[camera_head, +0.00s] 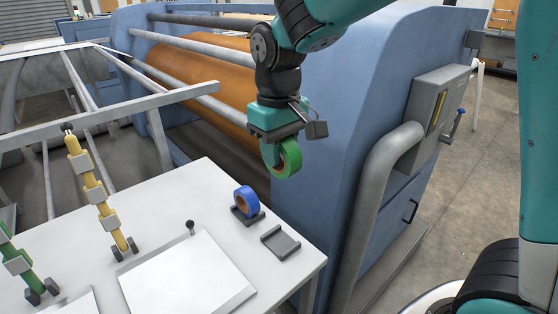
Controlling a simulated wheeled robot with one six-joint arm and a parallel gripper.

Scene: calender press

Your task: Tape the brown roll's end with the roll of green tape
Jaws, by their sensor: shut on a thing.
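The green tape roll (290,158) hangs from my gripper (273,146), which is shut on it. The gripper holds it in the air in front of the blue press body, above and to the right of the white table. The brown roll (207,72) lies across the calender press, behind and to the left of my gripper. My arm hides its right end. I cannot see the brown roll's loose end clearly.
The white table (165,215) holds a blue tape roll (246,201) in a holder and an empty grey holder (280,242). Yellow (100,195) and green (20,262) clamp-like tools stand at left. A grey rail (120,108) crosses in front of the press. A thick pipe (375,200) stands right.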

